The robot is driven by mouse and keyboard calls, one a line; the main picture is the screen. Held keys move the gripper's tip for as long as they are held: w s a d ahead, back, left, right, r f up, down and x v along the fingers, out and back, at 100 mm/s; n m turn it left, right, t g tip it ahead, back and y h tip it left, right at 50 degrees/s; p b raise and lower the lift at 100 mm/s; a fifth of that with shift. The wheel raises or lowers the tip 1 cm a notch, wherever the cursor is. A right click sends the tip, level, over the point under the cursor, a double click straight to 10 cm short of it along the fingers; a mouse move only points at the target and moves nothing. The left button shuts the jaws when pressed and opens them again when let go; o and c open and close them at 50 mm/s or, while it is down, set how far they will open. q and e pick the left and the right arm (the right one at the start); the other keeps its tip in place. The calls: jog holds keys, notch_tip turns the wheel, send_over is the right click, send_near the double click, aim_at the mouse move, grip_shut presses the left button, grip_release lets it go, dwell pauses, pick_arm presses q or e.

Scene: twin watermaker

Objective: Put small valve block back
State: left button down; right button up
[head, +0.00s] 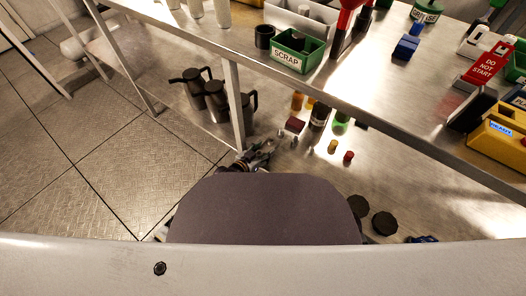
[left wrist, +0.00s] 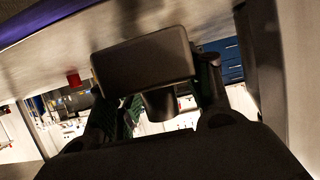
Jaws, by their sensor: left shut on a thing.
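My left gripper (head: 262,153) shows at the edge of the lower shelf, just right of the table leg; its tips are small and hard to make out there. In the left wrist view my left gripper (left wrist: 158,108) is shut on a dark rectangular block with a round stub, apparently the small valve block (left wrist: 143,65). The block sits between the fingers, close to a pale surface. In the head view I cannot clearly tell the block from the gripper. My right gripper is not in view.
The lower shelf holds a dark red block (head: 294,124), a red-topped piece (head: 348,156), a yellow piece (head: 332,146) and dark jugs (head: 212,97). A table leg (head: 233,105) stands close by. Above are a green SCRAP bin (head: 299,53) and a blue block (head: 406,46).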

pick_arm(q)
jog(key=shift+w+f+b, duration=0.1)
jog(key=shift+f+b, duration=0.25)
jog(key=shift+f, duration=0.2)
jog(key=shift+f+b, duration=0.45)
jog(key=shift+f, duration=0.45)
jog(key=shift+f, duration=0.15)
jog(key=c, duration=0.6)
grip_release()
jog(key=shift+f, duration=0.15)
jog(key=shift+c, duration=0.2)
